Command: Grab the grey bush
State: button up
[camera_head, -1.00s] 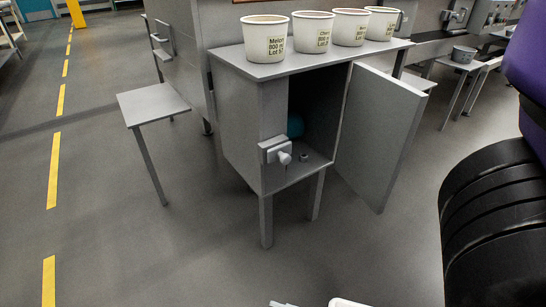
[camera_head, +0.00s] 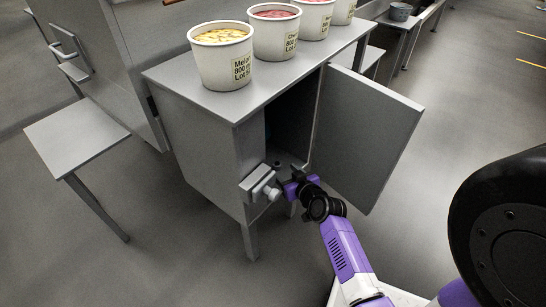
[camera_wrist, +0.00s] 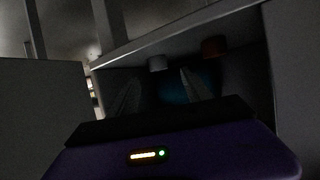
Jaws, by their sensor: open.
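A small light-grey cylinder, which looks like the grey bush (camera_wrist: 156,63), shows in the wrist view inside the dark cabinet, ahead of my fingers and roughly between their tips. My gripper (camera_wrist: 160,76) is open, its two fingers apart and pointing into the cabinet, with nothing seen between them. In the head view my gripper (camera_head: 288,181) is at the front opening of the grey cabinet (camera_head: 200,140), by the floor of the compartment. The bush is hard to make out there. The cabinet door (camera_head: 365,135) stands open to the right.
A brown-orange cylinder (camera_wrist: 214,46) lies right of the bush, and a dim teal object (camera_wrist: 190,87) is deeper inside. A latch with a knob (camera_head: 262,187) juts from the cabinet's left front edge. Several tubs (camera_head: 222,58) stand on top. A side table (camera_head: 75,137) is at left.

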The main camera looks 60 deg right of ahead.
aim_at(277, 164)
jog(key=b+x, duration=0.2)
jog(key=x, duration=0.5)
jog(key=shift+w+d+b, duration=0.25)
jog(key=shift+d+b, duration=0.1)
jog(key=shift+d, duration=0.05)
grip_shut()
